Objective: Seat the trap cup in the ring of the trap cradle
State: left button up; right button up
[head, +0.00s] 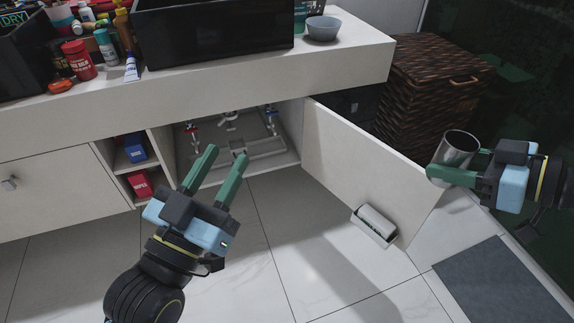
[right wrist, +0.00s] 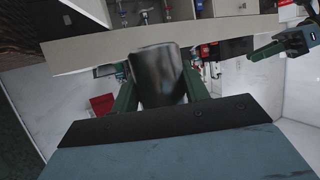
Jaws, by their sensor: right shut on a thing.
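The trap cup is a shiny metal cylinder (head: 459,150), open at the top. My right gripper (head: 455,172) is shut on it and holds it in the air at the far right, beside the cabinet door. The cup also fills the middle of the right wrist view (right wrist: 158,75), between the green fingers. My left gripper (head: 222,155) is open and empty in front of the open cabinet. Grey pipework (head: 240,160) lies low inside the cabinet. I cannot clearly make out the trap cradle's ring there.
The open cabinet door (head: 365,165) stands between my right gripper and the cabinet opening; a small holder with a roll (head: 376,225) is on it. A wicker basket (head: 430,95) stands behind. Cubbies hold a blue box (head: 135,148) and a red box (head: 140,185). Floor in front is clear.

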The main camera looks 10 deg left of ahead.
aim_at(237, 145)
jog(key=z, duration=0.45)
jog(key=k, duration=0.15)
jog(key=u, duration=1.35)
jog(key=i, duration=1.75)
jog(key=z, duration=0.05)
